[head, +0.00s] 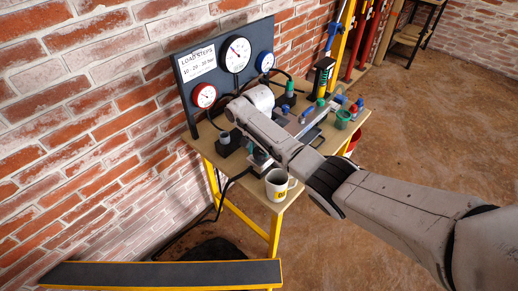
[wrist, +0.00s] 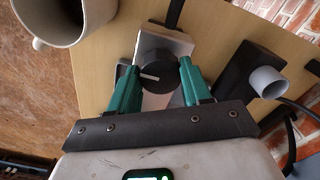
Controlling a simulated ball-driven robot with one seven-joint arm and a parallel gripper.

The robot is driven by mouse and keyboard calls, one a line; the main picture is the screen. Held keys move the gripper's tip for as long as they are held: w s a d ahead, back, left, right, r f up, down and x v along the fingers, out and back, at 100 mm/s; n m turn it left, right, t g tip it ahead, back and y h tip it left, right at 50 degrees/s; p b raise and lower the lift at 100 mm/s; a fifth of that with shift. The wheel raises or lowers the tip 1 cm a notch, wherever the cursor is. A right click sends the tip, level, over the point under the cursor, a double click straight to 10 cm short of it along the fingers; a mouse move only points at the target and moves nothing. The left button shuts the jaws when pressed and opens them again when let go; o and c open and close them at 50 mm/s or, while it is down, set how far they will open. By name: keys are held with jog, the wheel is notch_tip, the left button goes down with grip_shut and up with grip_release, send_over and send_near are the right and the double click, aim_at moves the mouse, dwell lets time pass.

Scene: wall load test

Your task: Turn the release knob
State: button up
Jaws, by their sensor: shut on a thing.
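The release knob (wrist: 157,80) is round and black with a white pointer line, on a light metal block (wrist: 160,42) in the wrist view. My gripper (wrist: 158,68) has two green fingers, one on each side of the knob, and is shut on it. The pointer line lies roughly crosswise between the fingers. In the head view my arm comes from the right and reaches down over the bench; the knob is hidden there.
A white mug (head: 277,187) stands at the bench's near corner, close left of my gripper in the wrist view (wrist: 52,22). A dark block with a grey pipe stub (wrist: 267,82) stands to the right. A gauge board (head: 215,75) stands behind, by the brick wall.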

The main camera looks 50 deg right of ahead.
jog(key=c, duration=0.3)
jog(key=shift+c, duration=0.2)
jog(key=shift+n, duration=0.4)
jog(key=n, duration=0.3)
jog(key=n+p, duration=0.1)
jog(key=n, duration=0.3)
jog(key=shift+r+n, duration=0.1)
jog(key=shift+n, duration=0.2)
jog(key=n, duration=0.9)
jog(key=shift+d, duration=0.1)
jog(key=shift+n, duration=0.4)
